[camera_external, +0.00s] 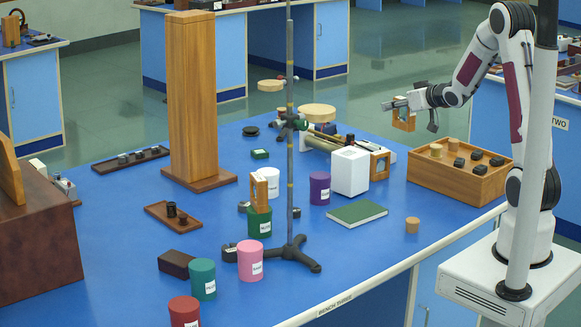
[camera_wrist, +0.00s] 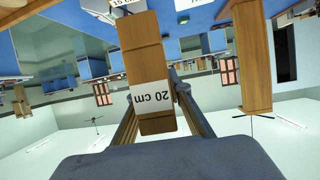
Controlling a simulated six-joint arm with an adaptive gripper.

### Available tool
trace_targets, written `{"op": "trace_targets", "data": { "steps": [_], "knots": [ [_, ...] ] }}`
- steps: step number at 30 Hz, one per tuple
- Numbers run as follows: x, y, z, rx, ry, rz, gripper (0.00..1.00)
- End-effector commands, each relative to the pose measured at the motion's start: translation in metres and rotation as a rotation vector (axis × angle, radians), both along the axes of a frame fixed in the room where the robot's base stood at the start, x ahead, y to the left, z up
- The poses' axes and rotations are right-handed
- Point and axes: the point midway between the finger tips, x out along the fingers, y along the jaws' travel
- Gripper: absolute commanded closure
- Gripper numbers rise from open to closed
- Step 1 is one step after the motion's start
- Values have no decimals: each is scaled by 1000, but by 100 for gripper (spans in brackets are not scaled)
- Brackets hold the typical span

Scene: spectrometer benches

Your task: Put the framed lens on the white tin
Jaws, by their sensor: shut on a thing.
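My gripper (camera_external: 402,105) is at the back right, high above the bench. It is shut on a wooden-framed lens (camera_external: 404,121). In the wrist view the held frame (camera_wrist: 150,65) is a wooden piece between the fingers, with an upside-down "20 cm" label. The white tin (camera_external: 271,175) stands mid-bench, partly hidden by another wooden-framed lens (camera_external: 259,193). That second lens appears to stand on the green tin (camera_external: 259,222). A third wooden frame (camera_external: 380,164) is beside the white box. The white tin is well to the left of my gripper.
A tall stand rod (camera_external: 290,140) on a tripod base rises just right of the white tin. A purple tin (camera_external: 320,188), white box (camera_external: 350,171) and green book (camera_external: 357,213) lie between. A wooden tray (camera_external: 455,185) is below right. A wooden tower (camera_external: 191,100) stands left.

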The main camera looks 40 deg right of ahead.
Motion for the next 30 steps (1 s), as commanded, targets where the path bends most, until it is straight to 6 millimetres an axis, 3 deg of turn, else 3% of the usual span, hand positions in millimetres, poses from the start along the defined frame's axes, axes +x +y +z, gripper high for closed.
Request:
{"op": "trace_targets", "data": {
  "steps": [3,16,30],
  "knots": [
    [0,0,12,-3,-4,0,100],
    [41,26,13,0,0,77,100],
    [123,93,16,-2,-1,229,100]
  ]
}}
